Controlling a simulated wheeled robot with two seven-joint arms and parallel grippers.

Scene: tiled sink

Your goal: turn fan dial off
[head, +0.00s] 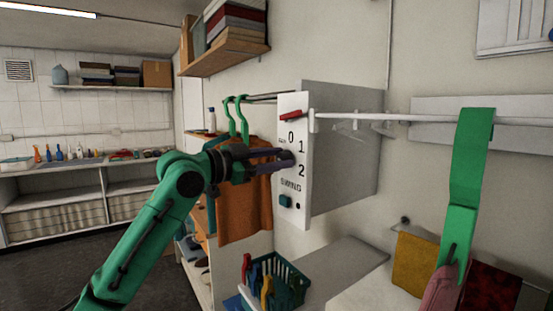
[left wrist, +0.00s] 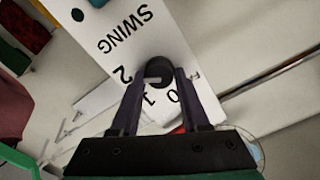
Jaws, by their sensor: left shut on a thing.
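The fan control panel (head: 294,205) is a white upright face on a grey box, marked 0, 1, 2 and SWING. It also shows in the left wrist view (left wrist: 165,35). The fan dial (left wrist: 159,68) is a dark round knob beside the numbers. A pale mark shows on its lower part, but I cannot tell which number it points to. My left gripper (head: 284,161) is at the panel, with its two fingers (left wrist: 158,88) shut on the dial from both sides. The fingers hide much of the dial in the head view. My right gripper is not in view.
A teal button (head: 285,201) sits low on the panel. An orange cloth (head: 244,200) hangs on green hangers left of it. A white rail (head: 400,117) runs to the right. A green basket (head: 285,282) with bottles stands below. Open floor lies at the left.

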